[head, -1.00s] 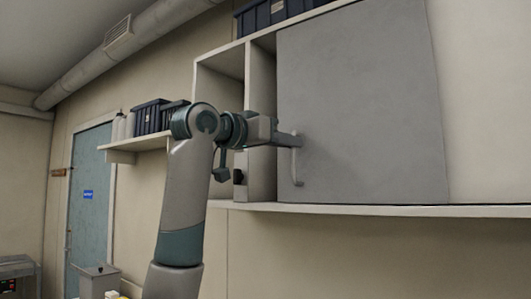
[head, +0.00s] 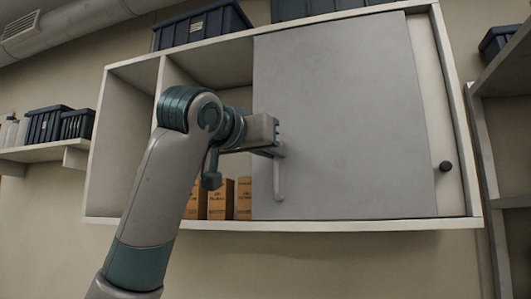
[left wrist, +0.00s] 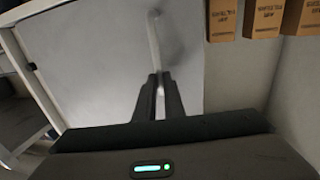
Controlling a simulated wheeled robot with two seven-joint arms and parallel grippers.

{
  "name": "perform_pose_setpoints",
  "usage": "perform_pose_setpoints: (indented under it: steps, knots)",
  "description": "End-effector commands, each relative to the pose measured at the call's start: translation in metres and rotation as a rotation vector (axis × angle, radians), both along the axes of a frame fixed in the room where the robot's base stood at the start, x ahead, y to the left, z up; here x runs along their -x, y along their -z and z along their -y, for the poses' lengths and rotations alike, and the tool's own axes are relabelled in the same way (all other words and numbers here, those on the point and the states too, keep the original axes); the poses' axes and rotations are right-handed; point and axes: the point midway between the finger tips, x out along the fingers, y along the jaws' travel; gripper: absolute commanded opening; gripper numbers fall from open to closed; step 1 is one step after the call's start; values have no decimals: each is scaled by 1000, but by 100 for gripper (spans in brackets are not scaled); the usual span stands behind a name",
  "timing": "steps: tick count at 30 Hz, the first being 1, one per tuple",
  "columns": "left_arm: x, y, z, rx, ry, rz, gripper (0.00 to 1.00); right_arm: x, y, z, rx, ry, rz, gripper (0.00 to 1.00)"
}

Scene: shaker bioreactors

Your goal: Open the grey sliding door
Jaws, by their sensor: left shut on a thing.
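The grey sliding door (head: 345,110) covers the middle and right part of a white wall cabinet. It also shows in the left wrist view (left wrist: 105,60). A vertical bar handle (head: 279,178) stands near the door's left edge; it shows in the left wrist view (left wrist: 153,40) too. My left gripper (head: 277,149) is shut on the handle, its two fingers (left wrist: 160,92) on either side of the bar. Left of the door the cabinet is open, and orange-brown boxes (head: 222,200) stand inside. My right gripper is not in view.
A white divider (head: 178,75) parts the cabinet's open left side. A pale panel with a dark round knob (head: 446,167) shows right of the door. Dark crates (head: 205,24) stand on top. A shelf unit (head: 505,130) stands at far right.

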Motion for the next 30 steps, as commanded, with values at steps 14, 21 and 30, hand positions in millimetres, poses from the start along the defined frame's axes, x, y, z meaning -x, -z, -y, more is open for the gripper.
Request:
perform_pose_setpoints:
  steps: [14,21,30]
  knots:
    - [0,-1,-1,1,0,2,27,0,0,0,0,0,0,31]
    - [6,0,-4,1,0,3,27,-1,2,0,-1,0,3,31]
    - [38,2,-24,3,-1,4,27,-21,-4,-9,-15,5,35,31]
